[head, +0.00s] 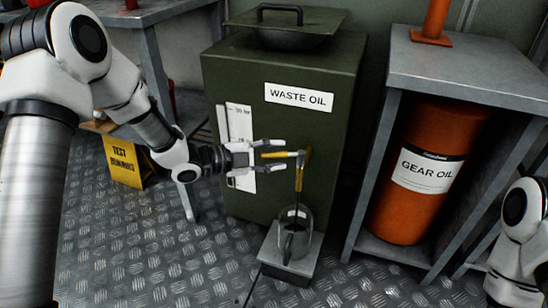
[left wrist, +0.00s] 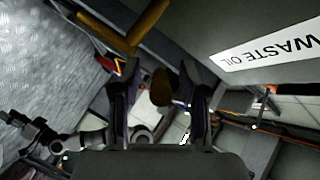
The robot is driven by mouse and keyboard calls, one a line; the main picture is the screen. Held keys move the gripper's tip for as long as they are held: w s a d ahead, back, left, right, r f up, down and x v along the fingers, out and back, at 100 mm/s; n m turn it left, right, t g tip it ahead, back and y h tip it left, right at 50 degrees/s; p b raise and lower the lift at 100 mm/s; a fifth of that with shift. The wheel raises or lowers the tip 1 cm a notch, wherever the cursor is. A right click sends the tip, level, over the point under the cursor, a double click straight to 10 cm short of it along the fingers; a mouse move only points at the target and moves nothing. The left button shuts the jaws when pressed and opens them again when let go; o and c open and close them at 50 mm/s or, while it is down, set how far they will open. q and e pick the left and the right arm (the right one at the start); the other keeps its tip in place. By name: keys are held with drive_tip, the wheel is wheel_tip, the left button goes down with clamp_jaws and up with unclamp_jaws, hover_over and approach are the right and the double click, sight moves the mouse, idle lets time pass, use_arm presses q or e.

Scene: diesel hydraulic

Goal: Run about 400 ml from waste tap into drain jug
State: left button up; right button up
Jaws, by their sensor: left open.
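The waste tap (head: 302,165) is a yellow fitting on the front of the green waste oil tank (head: 240,80). Its yellow lever (head: 279,155) points left toward my left gripper (head: 264,156). The gripper is open, its fingers around or very close to the lever's end. In the left wrist view, a brown rounded end (left wrist: 161,88) shows between the spread fingers (left wrist: 160,72). The drain jug (head: 296,232) stands upright below the spout. A thin dark line, seemingly oil, runs from the spout into the jug. The level inside cannot be read. My right gripper is out of view.
The jug stands on a low grey block (head: 300,265). A grey bench (head: 460,65) with an orange gear oil drum (head: 425,170) is at right. A yellow sign (head: 123,162) stands at left. The front floor is mostly clear.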

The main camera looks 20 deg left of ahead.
use_arm(q)
clamp_jaws()
drive_tip(key=w+m+g+h+p, duration=0.1)
drive_tip(key=g+p, duration=0.1)
drive_tip(key=m+g+h+p, duration=0.1)
drive_tip(key=m+g+p, duration=0.1)
drive_tip(key=w+m+g+h+p, duration=0.1)
drive_tip(key=m+g+p, duration=0.1)
drive_tip(key=p, duration=0.1)
drive_tip(key=shift+w+a, duration=0.2)
drive_tip(key=shift+w, duration=0.15)
unclamp_jaws()
